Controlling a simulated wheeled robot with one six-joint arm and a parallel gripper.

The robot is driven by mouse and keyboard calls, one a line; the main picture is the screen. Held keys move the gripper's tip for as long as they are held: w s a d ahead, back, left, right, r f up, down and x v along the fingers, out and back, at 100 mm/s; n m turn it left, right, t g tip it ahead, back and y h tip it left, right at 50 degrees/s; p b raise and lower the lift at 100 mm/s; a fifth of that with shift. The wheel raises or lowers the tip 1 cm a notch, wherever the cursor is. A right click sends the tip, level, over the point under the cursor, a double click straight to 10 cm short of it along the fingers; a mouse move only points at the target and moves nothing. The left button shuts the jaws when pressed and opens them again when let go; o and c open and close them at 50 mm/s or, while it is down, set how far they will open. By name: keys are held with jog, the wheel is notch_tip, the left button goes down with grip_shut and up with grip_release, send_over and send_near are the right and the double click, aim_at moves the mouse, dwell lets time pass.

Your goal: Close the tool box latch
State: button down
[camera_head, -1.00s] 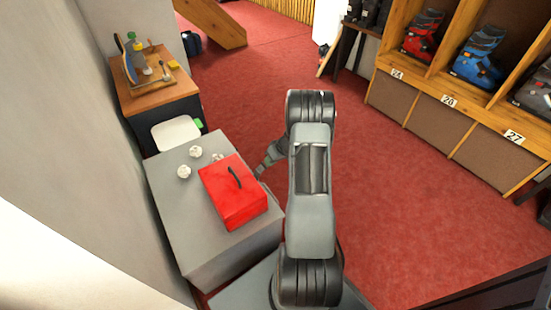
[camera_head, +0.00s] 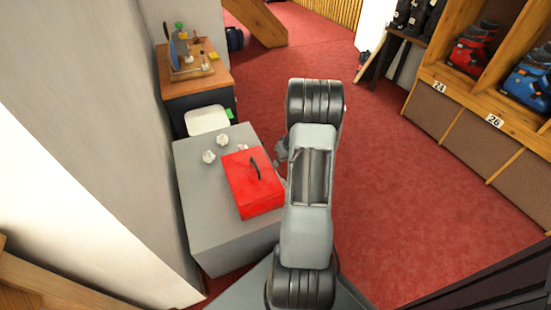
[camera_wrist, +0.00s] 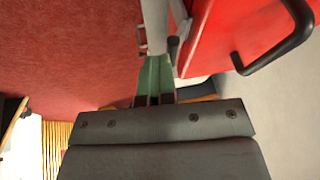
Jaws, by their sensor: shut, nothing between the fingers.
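The red tool box (camera_head: 250,190) with a black carry handle (camera_head: 255,168) sits on the grey bench top, its lid looking down. It fills the upper right of the wrist view (camera_wrist: 228,30), where its handle (camera_wrist: 285,42) also shows. My gripper (camera_head: 281,152) is beside the box's right side in the head view, partly hidden by my arm. In the wrist view my gripper (camera_wrist: 155,72) shows green finger parts, shut and empty, close along the box's edge. A small dark fitting (camera_wrist: 173,46) lies by that edge; I cannot tell whether it is the latch or how it stands.
The grey bench (camera_head: 205,205) holds several small white crumpled pieces (camera_head: 209,156) left of the box. A white tray (camera_head: 206,120) and a wooden-topped cabinet with tools (camera_head: 190,92) stand behind. Red carpet (camera_head: 390,200) is open to the right, before the boot shelves (camera_head: 480,125).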

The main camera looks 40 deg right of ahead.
jog(key=shift+a+r, duration=0.1)
jog(key=shift+a, duration=0.15)
jog(key=d+p+v, duration=0.2)
jog(key=p+v, duration=0.2)
jog(key=v, duration=0.9)
jog(key=shift+r, duration=0.4)
jog(key=shift+d, duration=0.1)
jog(key=shift+w, duration=0.15)
